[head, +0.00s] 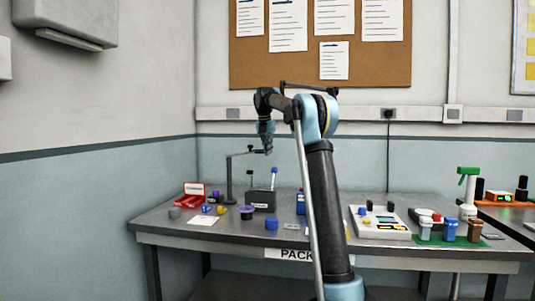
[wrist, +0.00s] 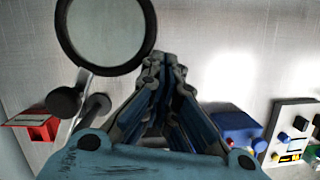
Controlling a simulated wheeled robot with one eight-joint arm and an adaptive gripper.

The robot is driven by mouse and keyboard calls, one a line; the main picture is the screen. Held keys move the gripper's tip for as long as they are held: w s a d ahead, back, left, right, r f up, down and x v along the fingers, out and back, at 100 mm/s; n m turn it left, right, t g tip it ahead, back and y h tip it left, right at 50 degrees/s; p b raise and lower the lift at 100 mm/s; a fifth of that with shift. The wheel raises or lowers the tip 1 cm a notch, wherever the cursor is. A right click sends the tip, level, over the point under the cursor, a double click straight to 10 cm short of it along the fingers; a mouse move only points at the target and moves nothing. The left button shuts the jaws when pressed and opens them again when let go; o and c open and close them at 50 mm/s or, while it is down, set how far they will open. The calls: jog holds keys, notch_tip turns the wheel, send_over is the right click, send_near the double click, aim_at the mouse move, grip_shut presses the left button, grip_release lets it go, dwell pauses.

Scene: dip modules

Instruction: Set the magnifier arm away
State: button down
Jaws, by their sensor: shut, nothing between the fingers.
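The magnifier arm (head: 229,182) is a dark upright post on the table's left part, with a thin horizontal arm reaching right at the top. In the wrist view its round lens with a dark rim (wrist: 105,35) fills the upper left, with dark knobs below it. My gripper (head: 267,150) points down by the right end of the horizontal arm. In the wrist view my gripper (wrist: 163,65) is shut and empty, just right of the lens rim. I cannot tell whether it touches the magnifier.
A grey box with a blue-handled lever (head: 262,200) stands right of the post. A red case (head: 194,192) and several small coloured parts lie around it. A white panel with knobs (head: 380,228) is farther right. The wall and pinboard (head: 300,80) are behind.

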jog(key=s+d+r, duration=0.3)
jog(key=s+r, duration=0.2)
jog(key=r, duration=0.4)
jog(key=shift+d+r, duration=0.2)
jog(key=shift+r, duration=0.15)
dwell(0.3)
